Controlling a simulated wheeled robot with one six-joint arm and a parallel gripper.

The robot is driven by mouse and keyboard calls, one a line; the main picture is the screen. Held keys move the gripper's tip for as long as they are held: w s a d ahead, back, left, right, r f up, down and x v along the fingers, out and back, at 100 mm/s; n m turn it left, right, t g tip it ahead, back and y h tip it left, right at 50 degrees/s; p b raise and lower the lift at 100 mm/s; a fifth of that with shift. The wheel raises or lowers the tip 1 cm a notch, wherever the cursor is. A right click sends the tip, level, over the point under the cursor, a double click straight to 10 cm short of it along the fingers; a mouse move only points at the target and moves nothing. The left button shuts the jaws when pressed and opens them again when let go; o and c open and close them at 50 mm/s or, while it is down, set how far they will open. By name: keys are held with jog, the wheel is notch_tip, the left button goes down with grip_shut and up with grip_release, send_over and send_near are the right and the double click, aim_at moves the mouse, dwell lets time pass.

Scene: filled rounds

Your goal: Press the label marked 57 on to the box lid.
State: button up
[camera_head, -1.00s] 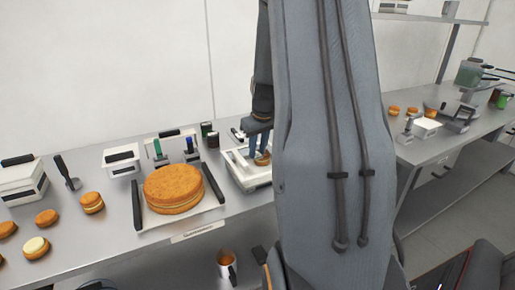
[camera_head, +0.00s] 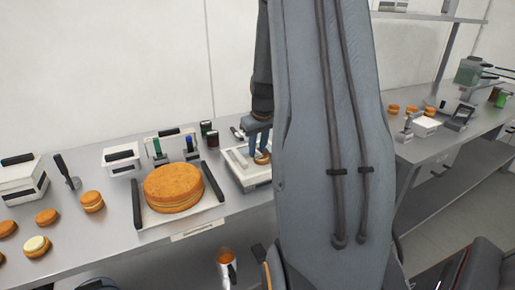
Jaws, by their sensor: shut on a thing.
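My gripper (camera_head: 261,150) points down over a shallow white box or tray (camera_head: 240,180) at the back of the bench, left of my arm. Its blue fingers are shut on a small tan-brown thing (camera_head: 262,158), low over the white surface. I cannot tell if it touches that surface. No number can be read, so I cannot tell which thing is the label marked 57. White boxes with black panels stand further left, one at the edge (camera_head: 20,182) and one near the middle (camera_head: 121,160). My arm hides what lies right of the gripper.
A large filled round (camera_head: 173,190) sits on a white board between dark bars. Several small rounds (camera_head: 91,202) lie at left. A metal cup (camera_head: 227,270) is below the front edge. A second bench (camera_head: 430,150) is at right.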

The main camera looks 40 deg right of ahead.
jog(key=shift+f, duration=0.45)
dwell(0.4)
jog(key=o, duration=1.2)
jog(key=shift+o, duration=0.2)
jog(key=shift+r+p, duration=2.35)
jog(key=shift+r, duration=1.2)
jog(key=shift+c, duration=0.3)
